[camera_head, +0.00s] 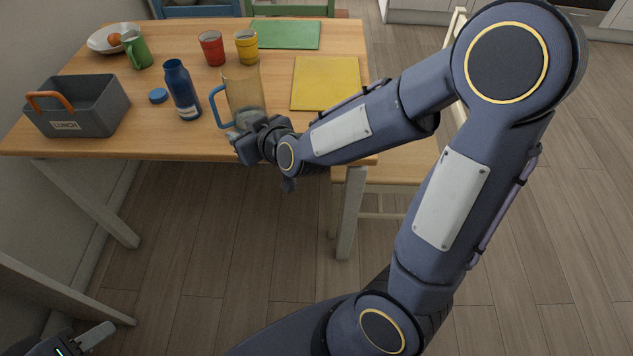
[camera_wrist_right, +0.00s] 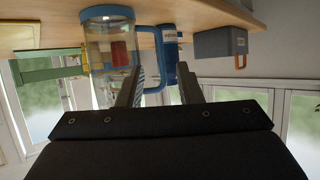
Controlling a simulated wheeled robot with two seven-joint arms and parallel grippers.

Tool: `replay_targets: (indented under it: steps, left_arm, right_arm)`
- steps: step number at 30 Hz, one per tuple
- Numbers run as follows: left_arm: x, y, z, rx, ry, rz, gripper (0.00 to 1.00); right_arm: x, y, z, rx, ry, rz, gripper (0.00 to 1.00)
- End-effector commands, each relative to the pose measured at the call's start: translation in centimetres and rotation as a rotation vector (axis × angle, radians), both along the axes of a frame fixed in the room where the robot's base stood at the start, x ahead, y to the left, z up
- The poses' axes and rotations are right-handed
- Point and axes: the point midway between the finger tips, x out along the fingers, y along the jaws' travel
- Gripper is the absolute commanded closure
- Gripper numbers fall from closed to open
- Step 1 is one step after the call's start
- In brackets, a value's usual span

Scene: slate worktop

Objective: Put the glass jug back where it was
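The glass jug (camera_head: 246,92), clear with a blue handle (camera_head: 216,107), stands upright near the front edge of the wooden table. It also shows in the right wrist view (camera_wrist_right: 105,45), which is upside down, with its blue handle (camera_wrist_right: 154,88). My right gripper (camera_head: 245,143) is in front of the jug's lower part and hides some of it. In the right wrist view its two fingers (camera_wrist_right: 160,88) are apart, and the handle appears between them, seemingly beyond the tips. My left gripper (camera_head: 90,340) is low at the bottom left corner, partly cut off, away from the table.
A blue bottle (camera_head: 182,90) and blue lid (camera_head: 158,96) are left of the jug. A grey lunch box (camera_head: 95,107), green pitcher (camera_head: 136,50), white bowl (camera_head: 100,43), red cup (camera_head: 212,48) and yellow cup (camera_head: 246,47) stand around. Yellow (camera_head: 326,84) and green (camera_head: 287,34) boards lie right and behind.

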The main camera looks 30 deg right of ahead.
Motion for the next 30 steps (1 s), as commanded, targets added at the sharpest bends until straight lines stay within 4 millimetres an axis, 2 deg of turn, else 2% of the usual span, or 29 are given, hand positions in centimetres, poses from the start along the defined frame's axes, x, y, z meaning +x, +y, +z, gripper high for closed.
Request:
replay_targets:
  steps: [4, 7, 12, 16, 18, 21, 30]
  left_arm:
    - [0.0, 0.0, 0.0, 0.0, 0.0, 0.0, 0.64]
    - [0.0, 0.0, 0.0, 0.0, 0.0, 0.0, 0.64]
    - [0.0, 0.0, 0.0, 0.0, 0.0, 0.0, 0.64]
    - [0.0, 0.0, 0.0, 0.0, 0.0, 0.0, 0.64]
    - [0.0, 0.0, 0.0, 0.0, 0.0, 0.0, 0.64]
    - [0.0, 0.0, 0.0, 0.0, 0.0, 0.0, 0.64]
    - [0.0, 0.0, 0.2, 0.0, 0.0, 0.0, 0.64]
  right_arm:
    - [-4.5, -2.1, 2.1, 0.105, 0.126, 0.004, 0.68]
    - [-9.5, -3.4, 2.9, 0.178, 0.262, 0.003, 0.68]
    - [-18.4, -4.8, 2.5, 0.255, 0.485, -0.038, 0.68]
    - [-23.2, -5.3, 1.9, 0.282, 0.605, -0.078, 0.68]
    - [-24.7, -5.5, 1.6, 0.288, 0.647, -0.094, 0.68]
    - [-25.8, -5.5, 1.3, 0.293, 0.677, -0.105, 0.68]
    - [-25.9, -5.5, 1.5, 0.293, 0.683, -0.105, 0.68]
